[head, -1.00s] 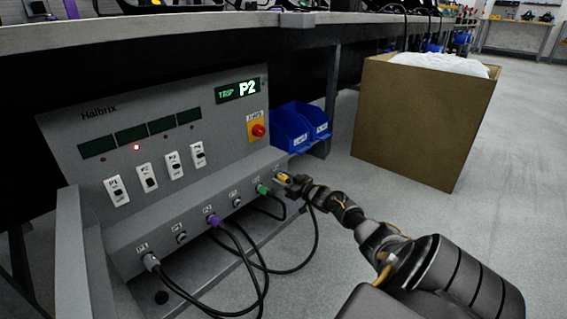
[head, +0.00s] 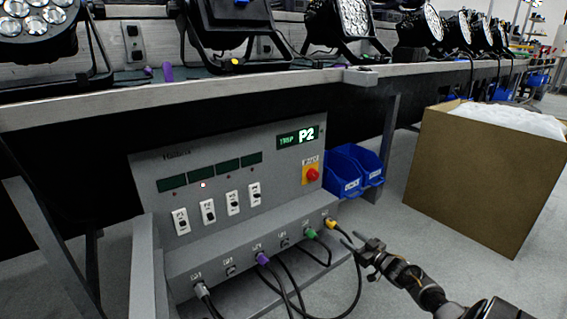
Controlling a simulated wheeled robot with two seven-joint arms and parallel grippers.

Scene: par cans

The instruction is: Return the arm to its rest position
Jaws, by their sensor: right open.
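My right gripper (head: 352,243) is open and empty in the lower right of the head view. Its fingers point left toward the grey power panel (head: 228,240) and are just right of the yellow plug (head: 330,224), apart from it. The yellow plug sits in the right-most socket of the panel's lower ledge. A green plug (head: 311,234), a purple plug (head: 262,258) and a grey plug (head: 201,290) sit in other sockets, with black cables. The panel's display (head: 298,138) reads TRIP P2, and one red light is lit. My left gripper is not in view.
A workbench (head: 230,90) with several stage lights (head: 345,28) stands above the panel. Blue bins (head: 352,170) are right of the panel. A large cardboard box (head: 480,180) stands on the floor at right. The floor between box and panel is open.

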